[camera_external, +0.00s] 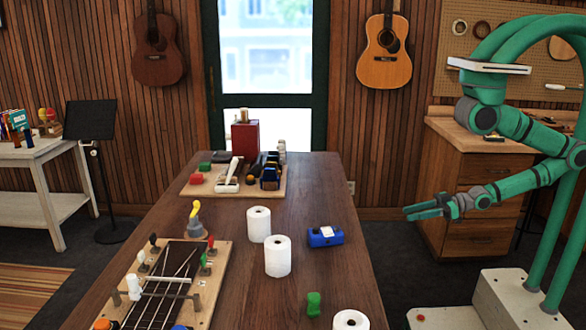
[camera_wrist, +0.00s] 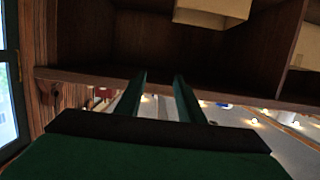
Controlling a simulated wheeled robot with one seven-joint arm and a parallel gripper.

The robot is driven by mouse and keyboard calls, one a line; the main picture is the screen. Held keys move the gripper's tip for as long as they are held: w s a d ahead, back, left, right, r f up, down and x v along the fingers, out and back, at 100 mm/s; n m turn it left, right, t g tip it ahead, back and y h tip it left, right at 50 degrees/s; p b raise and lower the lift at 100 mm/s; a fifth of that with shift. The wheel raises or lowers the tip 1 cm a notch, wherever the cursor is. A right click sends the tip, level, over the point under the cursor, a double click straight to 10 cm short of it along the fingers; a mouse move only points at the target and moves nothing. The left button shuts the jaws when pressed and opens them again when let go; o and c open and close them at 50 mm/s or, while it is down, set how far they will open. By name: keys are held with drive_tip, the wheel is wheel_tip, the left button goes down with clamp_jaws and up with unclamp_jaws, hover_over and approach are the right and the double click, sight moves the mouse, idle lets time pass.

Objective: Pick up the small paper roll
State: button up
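Three white paper rolls stand on the wooden table in the external view: one near the middle (camera_external: 259,224), one just in front of it (camera_external: 278,256), and one at the front edge of the picture (camera_external: 350,321), partly cut off. They look alike, and I cannot tell for sure which is the small one. My gripper (camera_external: 412,212) is to the right of the table, apart from all the rolls. In the wrist view, my gripper's two green fingers (camera_wrist: 160,82) are spread with nothing between them. No roll can be made out clearly there.
A blue object (camera_external: 325,237) lies right of the rolls, and a green piece (camera_external: 314,303) stands near the front roll. An instrument neck on a board (camera_external: 217,262) is at left. A tool board (camera_external: 205,188) with a red box (camera_external: 245,140) is at the far end.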

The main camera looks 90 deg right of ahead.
drive_tip(key=o, duration=0.9)
